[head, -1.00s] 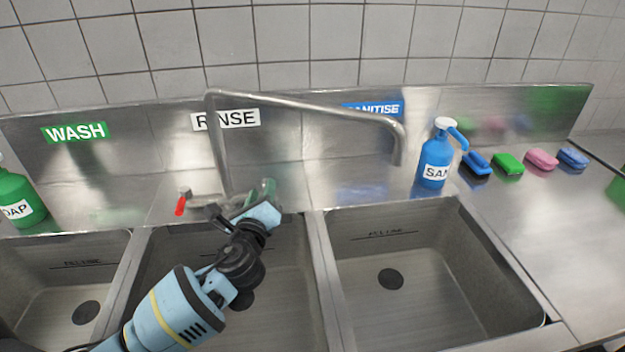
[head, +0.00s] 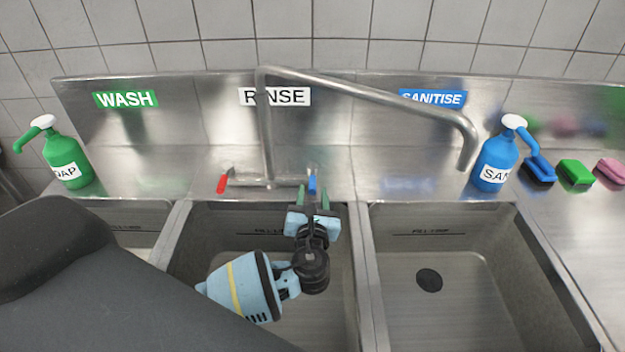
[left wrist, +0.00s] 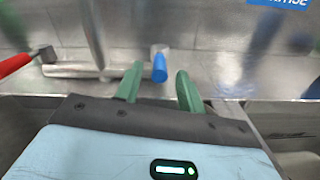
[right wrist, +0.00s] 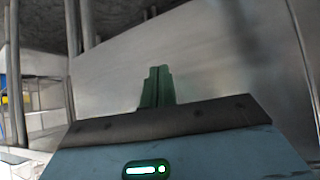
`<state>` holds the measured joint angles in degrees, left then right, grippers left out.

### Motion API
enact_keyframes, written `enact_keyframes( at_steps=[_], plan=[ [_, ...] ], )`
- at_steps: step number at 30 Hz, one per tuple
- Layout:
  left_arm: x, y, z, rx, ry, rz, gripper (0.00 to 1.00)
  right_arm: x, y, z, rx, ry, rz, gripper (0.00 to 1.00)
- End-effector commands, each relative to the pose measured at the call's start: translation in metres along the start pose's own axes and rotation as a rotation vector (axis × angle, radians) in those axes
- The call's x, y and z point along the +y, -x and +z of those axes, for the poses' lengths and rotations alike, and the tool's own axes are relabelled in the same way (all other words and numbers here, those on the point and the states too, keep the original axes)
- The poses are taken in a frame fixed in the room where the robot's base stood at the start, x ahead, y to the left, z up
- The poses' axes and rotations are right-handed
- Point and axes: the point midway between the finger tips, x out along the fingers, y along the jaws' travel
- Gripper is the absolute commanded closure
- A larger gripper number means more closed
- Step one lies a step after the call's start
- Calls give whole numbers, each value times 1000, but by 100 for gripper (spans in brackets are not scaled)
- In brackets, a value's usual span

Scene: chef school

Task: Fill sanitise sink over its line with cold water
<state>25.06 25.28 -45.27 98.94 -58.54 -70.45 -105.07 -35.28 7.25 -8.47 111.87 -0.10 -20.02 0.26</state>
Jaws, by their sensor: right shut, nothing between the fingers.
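The sanitise sink (head: 480,275) is the right basin under the blue SANITISE sign (head: 432,98). It looks empty, with a fill line on its back wall and a dark drain. The faucet spout (head: 467,160) points down near its back edge; no water shows from it. The blue cold handle (head: 312,184) is on the faucet base; the red handle (head: 222,182) is at its left. My left gripper (head: 316,198) is open in front of the blue handle, which appears between its green fingertips in the left wrist view (left wrist: 159,68). My right gripper (right wrist: 157,72) is shut and empty.
The rinse sink (head: 225,220) lies below my left gripper. A green soap bottle (head: 66,160) stands at left. A blue sanitiser bottle (head: 495,162) stands right of the spout, with coloured sponges (head: 575,175) beside it. A dark shape hides much of the wash sink.

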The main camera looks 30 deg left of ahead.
Motion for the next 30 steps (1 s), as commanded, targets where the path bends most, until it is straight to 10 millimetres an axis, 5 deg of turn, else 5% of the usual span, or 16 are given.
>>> enact_keyframes(
  at_steps=[10, 23, 30],
  plan=[
    [0, -48, 1, -1, 1, 1, 61, 0, 0, -2, 3, 1, 0, 100],
    [0, -58, 0, 1, 2, 0, 61, 0, 0, -2, 3, 1, 0, 100],
    [0, -58, 0, 1, 2, 0, 90, 1, 0, -2, 4, 1, 1, 100]
  ],
)
